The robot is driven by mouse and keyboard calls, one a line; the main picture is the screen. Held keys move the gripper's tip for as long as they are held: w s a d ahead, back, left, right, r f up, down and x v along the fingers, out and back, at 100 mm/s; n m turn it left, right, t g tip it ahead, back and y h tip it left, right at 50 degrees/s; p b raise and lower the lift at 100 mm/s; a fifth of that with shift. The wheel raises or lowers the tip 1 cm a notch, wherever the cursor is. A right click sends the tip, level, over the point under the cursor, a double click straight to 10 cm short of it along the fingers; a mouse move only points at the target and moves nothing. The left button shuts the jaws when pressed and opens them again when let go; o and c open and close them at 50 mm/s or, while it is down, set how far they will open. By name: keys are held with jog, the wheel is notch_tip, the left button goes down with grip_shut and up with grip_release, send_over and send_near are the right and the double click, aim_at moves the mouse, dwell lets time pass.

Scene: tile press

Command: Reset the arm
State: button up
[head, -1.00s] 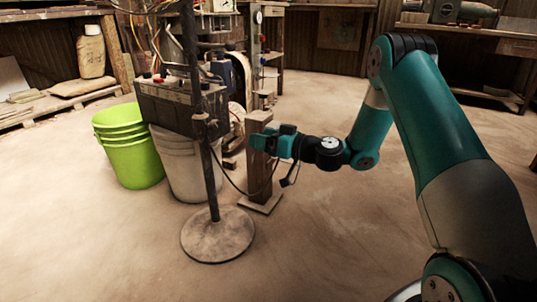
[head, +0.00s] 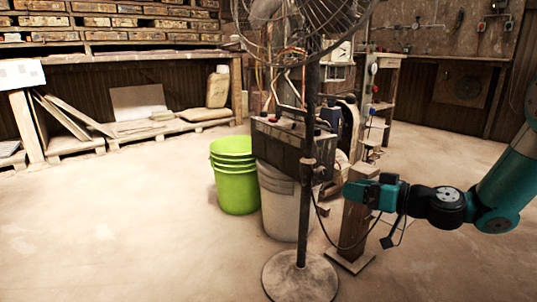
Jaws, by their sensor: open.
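My gripper (head: 358,191) is in the head view, right of centre, at the left end of my teal and black arm. It appears in front of the top of a wooden post on a flat base (head: 356,225). I cannot tell whether it touches the post. I see nothing held between its fingers, though they are small and seen from the side. A thin dark cable hangs around the wrist. The upper part of my arm is cut off by the right edge.
A pedestal fan (head: 303,225) with a round base stands left of my gripper. Behind it are green buckets (head: 234,180), a pale bucket (head: 283,208) and a dark box (head: 285,142). Shelves and pallets line the back wall. The floor on the left (head: 110,230) is clear.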

jog(key=s+a+r+n+g+p, duration=0.3)
jog(key=s+a+r+g+p, duration=0.25)
jog(key=s+a+r, duration=0.3)
jog(key=s+r+m+g+h+p, duration=0.1)
jog(key=s+r+g+h+p, duration=0.35)
jog(key=s, duration=0.75)
jog(key=s+r+m+g+h+p, duration=0.1)
jog(key=s+r+h+p, duration=0.3)
jog(key=s+r, duration=0.6)
notch_tip(320, 180, up, 35)
jog(key=s+p, duration=0.2)
jog(key=p, duration=3.6)
jog(key=shift+a, duration=0.3)
jog(key=shift+f+y, duration=0.1)
jog(key=shift+y, duration=0.15)
